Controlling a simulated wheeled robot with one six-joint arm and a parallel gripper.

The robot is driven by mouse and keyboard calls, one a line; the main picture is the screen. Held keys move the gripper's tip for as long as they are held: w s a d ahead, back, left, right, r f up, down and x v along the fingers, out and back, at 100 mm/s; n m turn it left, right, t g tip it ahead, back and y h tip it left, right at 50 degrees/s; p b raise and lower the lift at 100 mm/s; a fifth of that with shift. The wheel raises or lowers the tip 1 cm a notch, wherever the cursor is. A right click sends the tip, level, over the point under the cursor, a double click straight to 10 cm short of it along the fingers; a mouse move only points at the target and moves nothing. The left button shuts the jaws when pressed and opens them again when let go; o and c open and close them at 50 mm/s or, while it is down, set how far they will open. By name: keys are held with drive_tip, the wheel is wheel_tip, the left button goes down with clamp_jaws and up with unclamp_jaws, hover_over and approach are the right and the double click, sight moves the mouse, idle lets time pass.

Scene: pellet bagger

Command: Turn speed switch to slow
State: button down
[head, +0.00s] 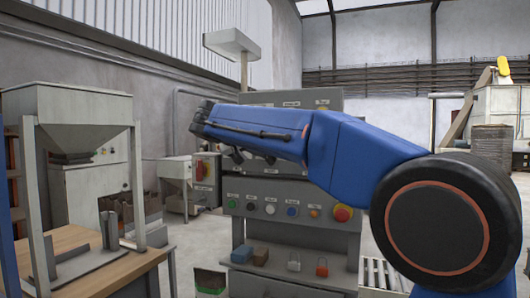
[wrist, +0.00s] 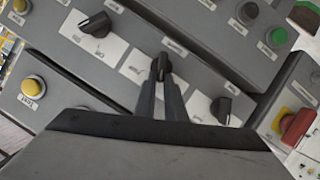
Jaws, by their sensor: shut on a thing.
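The grey control panel (head: 300,187) stands ahead, and my blue arm crosses in front of its upper part in the head view. In the wrist view three black rotary switches show in a row, each beside white label plates. My gripper (wrist: 161,75) is shut on the middle black switch (wrist: 162,62), with a finger on each side of it. The other two switches, one at upper left (wrist: 97,24) and one at lower right (wrist: 222,109), are free. The labels are too small and tilted to read, so I cannot tell which is named speed. My fingertips are hidden in the head view.
A red stop button (head: 342,214) and several coloured buttons sit on the lower panel. A red rotary switch (wrist: 296,126) shows at right in the wrist view. A wooden table (head: 95,262) stands left.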

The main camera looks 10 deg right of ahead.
drive_tip(key=n, duration=0.1)
drive_tip(key=n+h, duration=0.1)
drive_tip(key=f+n+g+h, duration=0.1)
drive_tip(key=shift+w+a, duration=0.3)
drive_tip(key=shift+a, duration=0.05)
drive_tip(key=shift+n, duration=0.3)
drive_tip(key=c, duration=1.8)
unclamp_jaws()
drive_tip(key=shift+r, duration=0.1)
drive_tip(key=v, duration=1.7)
drive_tip(key=shift+s+a+f, duration=0.1)
drive_tip(key=shift+a+f, duration=0.05)
drive_tip(key=shift+f, duration=0.1)
